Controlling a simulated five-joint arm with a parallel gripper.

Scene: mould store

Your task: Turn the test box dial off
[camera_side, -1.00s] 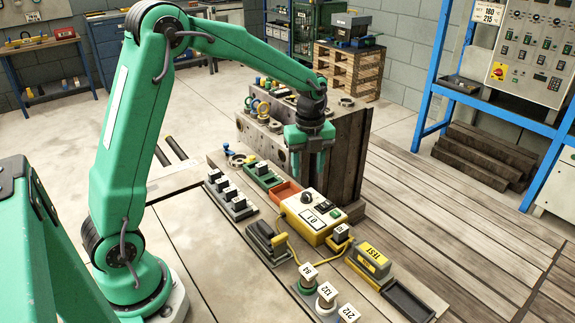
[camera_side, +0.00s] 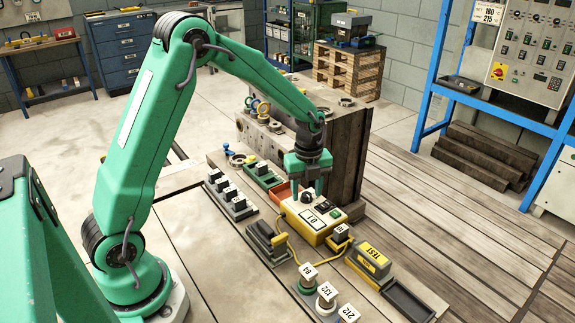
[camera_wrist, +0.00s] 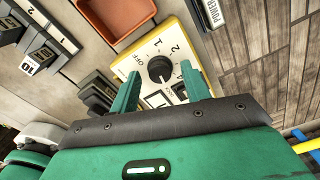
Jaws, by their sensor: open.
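The yellow test box (camera_side: 318,234) stands on the bench with a white top plate. Its round black dial (camera_side: 306,198) is at the box's far end. In the wrist view the dial (camera_wrist: 159,69) has OFF on its left and numbers around its upper side. I cannot tell for sure which mark it points to. My gripper (camera_side: 309,189) points down at the dial from just above. In the wrist view the open fingers of my gripper (camera_wrist: 160,75) lie to either side of the dial, with nothing held. I cannot tell whether they touch it.
A red-brown tray (camera_side: 286,191) and a green tray (camera_side: 263,176) lie beyond the box. A big steel mould block (camera_side: 347,150) stands close behind. A yellow cable (camera_side: 300,262) loops in front. Labelled pegs (camera_side: 326,296) and a yellow TEST block (camera_side: 372,258) stand nearer.

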